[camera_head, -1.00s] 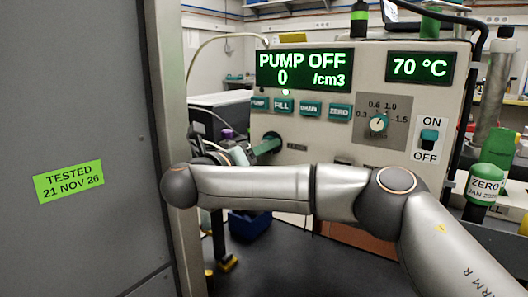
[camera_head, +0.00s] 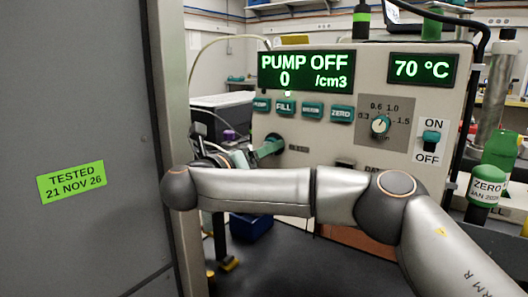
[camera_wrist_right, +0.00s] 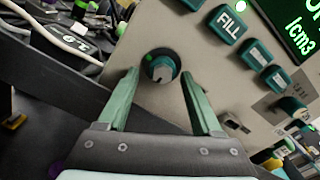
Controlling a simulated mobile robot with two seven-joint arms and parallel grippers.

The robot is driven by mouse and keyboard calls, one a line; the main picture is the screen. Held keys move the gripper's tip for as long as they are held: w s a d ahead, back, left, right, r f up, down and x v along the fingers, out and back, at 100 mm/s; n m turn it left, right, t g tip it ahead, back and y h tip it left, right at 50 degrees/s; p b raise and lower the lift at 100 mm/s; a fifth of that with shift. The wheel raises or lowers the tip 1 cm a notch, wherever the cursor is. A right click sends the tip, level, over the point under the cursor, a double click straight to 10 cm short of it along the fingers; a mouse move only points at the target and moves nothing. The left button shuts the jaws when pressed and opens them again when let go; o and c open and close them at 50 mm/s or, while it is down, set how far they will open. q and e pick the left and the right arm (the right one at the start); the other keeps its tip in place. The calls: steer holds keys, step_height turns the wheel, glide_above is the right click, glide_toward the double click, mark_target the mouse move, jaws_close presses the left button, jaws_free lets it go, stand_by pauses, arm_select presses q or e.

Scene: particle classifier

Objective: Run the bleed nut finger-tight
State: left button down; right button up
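The bleed nut appears to be the round teal knob (camera_wrist_right: 161,68) with a dark collar on the cream front panel, below the FILL button in the right wrist view. My right gripper (camera_wrist_right: 159,74) is open, its two green fingers pointing at the panel with the knob framed between their tips. A gap shows on each side of the knob; its depth between the fingers is hard to tell. In the head view a green finger (camera_head: 268,148) shows near the panel's lower left, and my forearm hides much of the hand. My left gripper is not in view.
The panel (camera_head: 340,145) carries a PUMP OFF display (camera_head: 306,70), several teal buttons, a dial (camera_head: 380,125) and an ON/OFF switch (camera_head: 430,140). A grey cabinet (camera_head: 80,120) stands close on the left. A ZERO-labelled bottle (camera_head: 487,186) is at the right.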

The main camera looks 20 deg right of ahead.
steer(key=shift+o, duration=0.2)
steer(key=shift+d+r, duration=0.1)
steer(key=shift+d, duration=0.05)
steer(key=v, duration=1.2)
steer(key=shift+s+a+p, duration=0.2)
steer(key=shift+p, duration=0.15)
steer(key=shift+a, duration=0.1)
